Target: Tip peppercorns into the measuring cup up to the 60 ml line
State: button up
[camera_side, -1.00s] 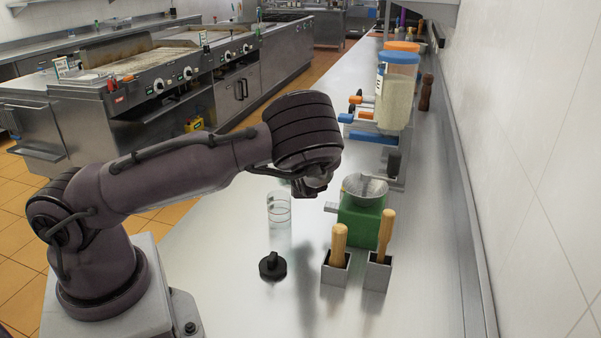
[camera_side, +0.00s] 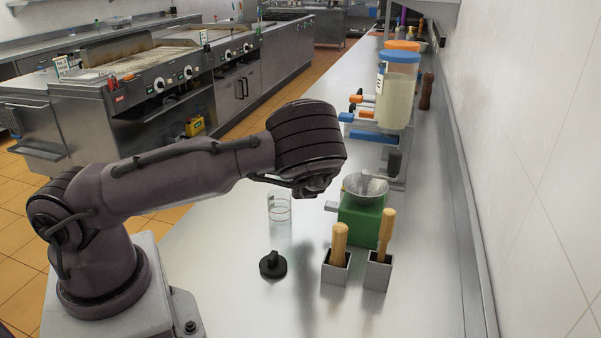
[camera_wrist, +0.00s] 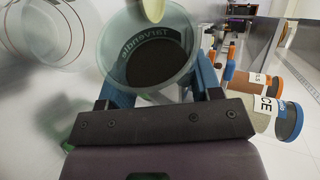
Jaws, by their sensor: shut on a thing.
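The clear measuring cup (camera_side: 279,213) stands on the steel counter, below and left of my wrist, with thin lines around it. In the wrist view the measuring cup (camera_wrist: 45,35) is at the upper left, with red lines and no dark grains visible inside. My gripper (camera_wrist: 160,78) has its blue fingers shut on a clear lettered jar (camera_wrist: 110,50). Dark peppercorns (camera_wrist: 155,62) show inside the jar, beside the cup in that view. In the side view my wrist hides the jar and fingers.
A green box (camera_side: 360,222) with a metal bowl (camera_side: 365,188) stands right of the cup. Two metal holders with wooden handles (camera_side: 340,240) are in front. A black knobbed lid (camera_side: 272,265) lies near the cup. Large lidded containers (camera_side: 395,95) stand farther back.

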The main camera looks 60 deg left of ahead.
dwell(0.5)
jog(key=shift+s+r+n+t, duration=0.25)
jog(key=shift+r+n+t, duration=0.15)
jog(key=shift+n+t, duration=0.35)
dwell(2.4)
jog(key=shift+r+y, duration=0.1)
jog(key=shift+y, duration=0.2)
jog(key=shift+w+m+g, duration=0.2)
jog(key=shift+m+g, duration=0.45)
jog(key=shift+w+m+g, duration=0.2)
jog(key=shift+m+g, duration=0.4)
jog(key=shift+h, duration=0.4)
